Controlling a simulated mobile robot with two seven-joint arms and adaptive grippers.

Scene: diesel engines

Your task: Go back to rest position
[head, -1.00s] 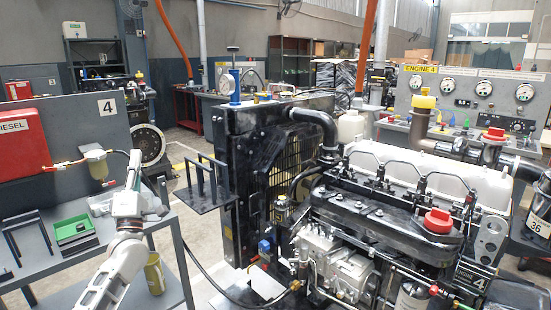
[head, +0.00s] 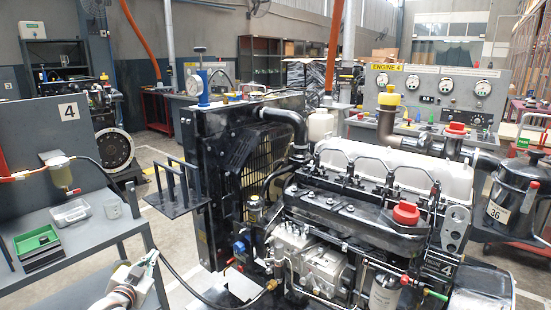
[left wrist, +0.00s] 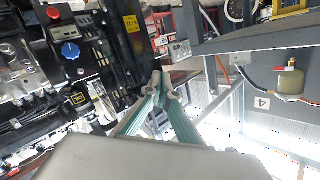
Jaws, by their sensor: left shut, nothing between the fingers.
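My left gripper (head: 122,272) is low at the bottom left of the head view, beside the right end of the grey workbench (head: 75,245). Its white wrist partly hides it. In the left wrist view my left gripper (left wrist: 160,82) has its two grey-green fingers coming together at the tips, with nothing held between them. My right gripper is in neither view.
A diesel engine (head: 370,200) with a black radiator (head: 225,165) stands right of the bench. A black hose runs near my left arm.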

